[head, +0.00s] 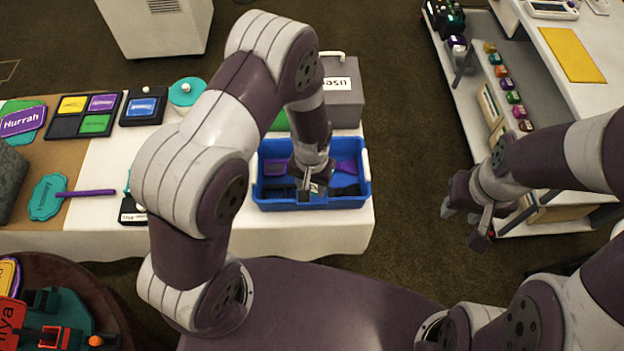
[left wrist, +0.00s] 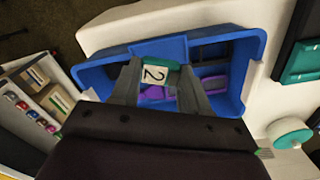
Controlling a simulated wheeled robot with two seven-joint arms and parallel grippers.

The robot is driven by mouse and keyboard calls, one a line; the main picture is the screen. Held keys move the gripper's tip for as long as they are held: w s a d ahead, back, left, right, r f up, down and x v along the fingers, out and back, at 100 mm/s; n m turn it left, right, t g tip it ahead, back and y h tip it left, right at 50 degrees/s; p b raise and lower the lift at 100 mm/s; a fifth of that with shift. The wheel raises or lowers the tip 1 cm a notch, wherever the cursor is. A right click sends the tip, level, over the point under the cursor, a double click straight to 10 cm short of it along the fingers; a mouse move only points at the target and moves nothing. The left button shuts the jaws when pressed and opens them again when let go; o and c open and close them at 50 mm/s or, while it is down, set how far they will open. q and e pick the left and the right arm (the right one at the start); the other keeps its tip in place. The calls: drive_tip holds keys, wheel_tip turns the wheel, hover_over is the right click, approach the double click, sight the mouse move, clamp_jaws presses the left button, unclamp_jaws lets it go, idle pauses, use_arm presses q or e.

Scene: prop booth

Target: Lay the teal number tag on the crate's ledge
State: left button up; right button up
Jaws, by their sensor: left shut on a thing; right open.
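My left gripper (head: 307,183) reaches down into the blue crate (head: 300,205) on the white table. In the left wrist view, my left gripper (left wrist: 155,88) is shut on the teal number tag (left wrist: 155,73), which has a white face with a "2". In the head view only a small part of the tag (head: 315,188) shows between the fingers. The tag is over the crate's near side; I cannot tell whether it touches the crate. The ledge is not clearly made out. My right gripper (head: 468,212) is open and empty, off the table to the right.
Purple pieces (head: 345,167) and dark pieces lie in the crate. A grey box (head: 342,95) with a handle stands behind it. A purple-handled teal paddle (head: 47,198) and button boxes (head: 143,107) are to the left. A shelf cart (head: 490,110) stands right, across open floor.

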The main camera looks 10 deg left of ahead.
sight(312, 187)
use_arm(q)
drive_tip(key=f, duration=0.1)
drive_tip(key=f+b, duration=0.1)
drive_tip(key=shift+w+f, duration=0.2)
drive_tip(key=shift+f, duration=0.15)
drive_tip(key=shift+s, duration=0.1)
use_arm(e)
drive_tip(key=shift+w+f, duration=0.2)
drive_tip(key=shift+f, duration=0.95)
drive_tip(key=shift+s, duration=0.1)
use_arm(q)
drive_tip(key=shift+f+b, duration=0.3)
drive_tip(key=shift+b, duration=0.05)
use_arm(e)
drive_tip(key=shift+f, duration=0.25)
use_arm(q)
drive_tip(key=o, duration=1.1)
wheel_tip(312, 187, up, 13)
drive_tip(key=shift+f+b, duration=0.15)
drive_tip(key=shift+b, duration=0.3)
use_arm(e)
drive_tip(key=shift+f, duration=0.45)
